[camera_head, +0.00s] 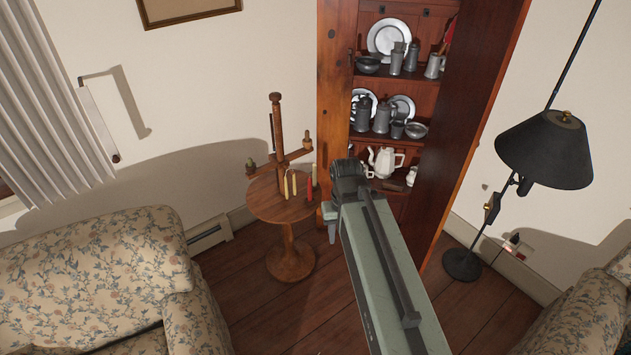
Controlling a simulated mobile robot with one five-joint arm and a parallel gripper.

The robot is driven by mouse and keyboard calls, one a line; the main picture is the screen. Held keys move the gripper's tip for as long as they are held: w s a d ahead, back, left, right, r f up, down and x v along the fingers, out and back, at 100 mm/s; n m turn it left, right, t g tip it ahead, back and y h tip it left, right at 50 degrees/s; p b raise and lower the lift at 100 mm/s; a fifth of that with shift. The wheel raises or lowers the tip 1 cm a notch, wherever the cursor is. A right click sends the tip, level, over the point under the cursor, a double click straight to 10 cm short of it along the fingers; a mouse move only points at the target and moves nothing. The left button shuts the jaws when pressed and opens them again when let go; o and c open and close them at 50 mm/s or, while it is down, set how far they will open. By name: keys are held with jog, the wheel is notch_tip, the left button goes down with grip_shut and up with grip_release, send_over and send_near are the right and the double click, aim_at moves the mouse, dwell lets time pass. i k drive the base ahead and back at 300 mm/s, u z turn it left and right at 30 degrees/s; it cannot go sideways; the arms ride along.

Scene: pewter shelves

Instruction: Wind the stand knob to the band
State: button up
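A wooden candle stand (278,130) with a threaded-looking upright post and a crossbar stands on a small round table (262,205) left of centre. Small pots or cups sit at both crossbar ends. A black floor lamp (548,150) at the right has a small brass-coloured fitting (491,208) on its pole. I cannot tell which part is the stand knob, and I cannot make out a band. My arm reaches up from the bottom right. My gripper (331,228) seems to be the pale part at its far end, right of the round table; its fingers are not clear.
Pale and red candles (309,188) stand on the round table. A tall wooden cupboard (455,130) with pewter and white ware is behind my arm. A floral sofa (90,280) fills the lower left. A pale bar (98,125) is on the wall.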

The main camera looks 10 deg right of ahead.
aim_at(275, 97)
jog(key=i, duration=0.85)
jog(key=z, duration=0.25)
jog(key=k, duration=0.7)
jog(key=u, duration=0.25)
jog(key=i, duration=0.7)
jog(key=z, duration=0.05)
